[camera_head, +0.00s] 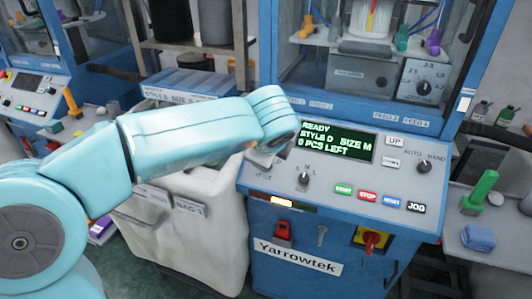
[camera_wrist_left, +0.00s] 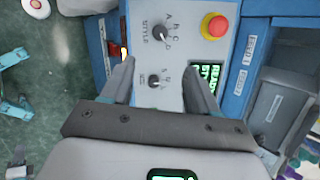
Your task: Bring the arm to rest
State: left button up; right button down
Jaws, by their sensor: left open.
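My left arm (camera_head: 170,145) reaches from the left across the head view to the blue Yarrowtek machine's control panel (camera_head: 335,195). The wrist end covers the panel's upper left part and mostly hides the left gripper. In the left wrist view the left gripper (camera_wrist_left: 158,63) is open, with nothing between its fingers. The small size knob (camera_wrist_left: 153,80) shows between the fingers, and the style knob (camera_wrist_left: 160,32) lies beyond the tips. I cannot tell whether a finger touches the panel.
The display (camera_head: 335,142) reads READY, STYLE D, SIZE M, 0 PCS LEFT. A white bag bin (camera_head: 185,235) stands under my arm. A red rotary switch (camera_head: 372,241) sits on the machine's front.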

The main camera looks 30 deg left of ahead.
pick_arm(q)
jog(key=shift+s+r, duration=0.1)
jog(key=shift+r, duration=0.05)
dwell(0.4)
jog(key=s+d+f+n+g+h, duration=0.15)
jog(key=d+f, duration=0.25)
jog(key=f, duration=0.5)
jog(key=s+d+f+n+g+h, duration=0.1)
jog(key=d+f+n+h, duration=0.3)
jog(key=f, duration=0.6)
jog(key=s+d+f+m+g+h, duration=0.1)
jog(key=d+f+g, duration=0.1)
jog(key=d+f, duration=0.5)
jog(key=s+d+f+n+g+h+p, duration=0.1)
jog(key=s+d+f+n+h, duration=0.1)
jog(key=s+f+n, duration=1.2)
jog(key=s+f, duration=0.3)
jog(key=f, duration=0.1)
jog(key=shift+s+d+f+g, duration=0.2)
jog(key=shift+s+d+g, duration=0.1)
jog(key=shift+g, duration=0.05)
jog(key=shift+w, duration=0.1)
